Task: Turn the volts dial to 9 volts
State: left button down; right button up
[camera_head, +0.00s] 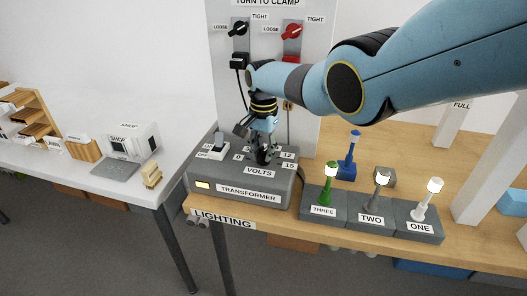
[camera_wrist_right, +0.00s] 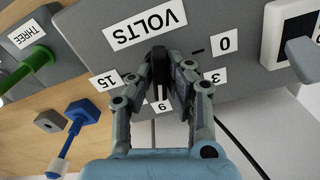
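The grey transformer (camera_head: 236,192) stands on the wooden table with its VOLTS label (camera_head: 258,172) on top. My right gripper (camera_head: 263,158) reaches down over the dial, hiding most of it in the head view. In the right wrist view, the black volts dial (camera_wrist_right: 159,66) sits between the two fingertips of my right gripper (camera_wrist_right: 164,74), which appear closed on its sides. Around it show the labels 15 (camera_wrist_right: 104,80), 0 (camera_wrist_right: 226,44), 3 (camera_wrist_right: 214,76) and 9 (camera_wrist_right: 160,106); the 12 is visible in the head view (camera_head: 288,155). I cannot tell which number the dial points to. My left gripper is out of view.
A light switch (camera_head: 219,143) sits left of the dial. Green (camera_head: 331,183), grey and white lamps stand on bases at right, with a blue lamp (camera_head: 349,156) behind. A clamp panel (camera_head: 270,15) rises at the back. A white table (camera_head: 60,160) is at left.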

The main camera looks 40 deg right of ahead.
aim_at(264, 152)
jog(key=o, duration=0.4)
notch_tip(264, 152, up, 12)
dwell(0.5)
dwell(0.4)
